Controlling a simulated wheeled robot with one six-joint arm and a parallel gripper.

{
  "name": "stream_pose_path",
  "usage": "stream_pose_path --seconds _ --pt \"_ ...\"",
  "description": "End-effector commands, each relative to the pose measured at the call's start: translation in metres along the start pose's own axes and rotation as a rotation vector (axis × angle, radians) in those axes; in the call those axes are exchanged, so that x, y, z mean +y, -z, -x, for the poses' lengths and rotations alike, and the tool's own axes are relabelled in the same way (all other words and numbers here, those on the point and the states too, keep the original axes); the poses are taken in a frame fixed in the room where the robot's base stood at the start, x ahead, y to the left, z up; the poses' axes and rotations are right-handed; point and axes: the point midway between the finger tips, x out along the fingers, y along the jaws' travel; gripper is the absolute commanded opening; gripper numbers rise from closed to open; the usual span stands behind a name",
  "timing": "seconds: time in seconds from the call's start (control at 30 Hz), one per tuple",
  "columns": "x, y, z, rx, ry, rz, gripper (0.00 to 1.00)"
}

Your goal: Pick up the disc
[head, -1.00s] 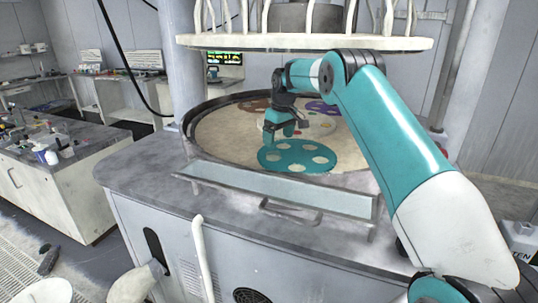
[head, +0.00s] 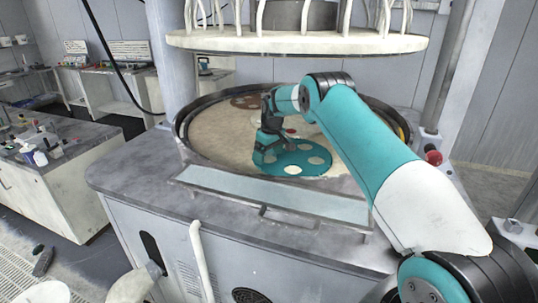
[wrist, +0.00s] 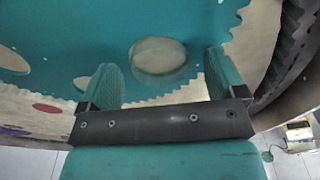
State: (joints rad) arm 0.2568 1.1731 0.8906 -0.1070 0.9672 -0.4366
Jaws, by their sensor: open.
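A teal toothed carrier (head: 305,150) with several round holes lies flat on the beige platen (head: 225,130), and it also shows in the wrist view (wrist: 70,30). A pale round disc or bare hole (wrist: 158,57) shows in the carrier between my fingers in the wrist view. I cannot tell whether a separate disc lies in it. My gripper (head: 264,160) is over the left part of the carrier, pointing down. In the wrist view my gripper (wrist: 161,66) has its two teal fingers wide apart with nothing held. Their exact height above the carrier is unclear.
A dark toothed rim (head: 185,145) rings the platen. A pale upper plate (head: 300,43) hangs above it. A trough with a handle (head: 290,215) runs along the front. A red knob (head: 433,157) stands at the right. A brown carrier (head: 243,102) lies farther back.

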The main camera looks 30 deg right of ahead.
Motion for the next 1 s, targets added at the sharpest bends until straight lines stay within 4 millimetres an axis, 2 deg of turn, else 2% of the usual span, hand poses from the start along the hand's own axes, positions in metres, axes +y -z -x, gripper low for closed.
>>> stream_pose_path --seconds 0.17,0.4,0.8,1.0 --pt "0.0 -0.002 -0.004 -0.004 0.002 -0.001 0.87" --pt "0.001 -0.004 -0.006 -0.007 0.003 -0.004 0.33" --pt "0.001 -0.005 -0.006 -0.012 0.006 -0.004 0.32" --pt "0.001 -0.002 0.011 -0.008 0.004 -0.003 0.32"
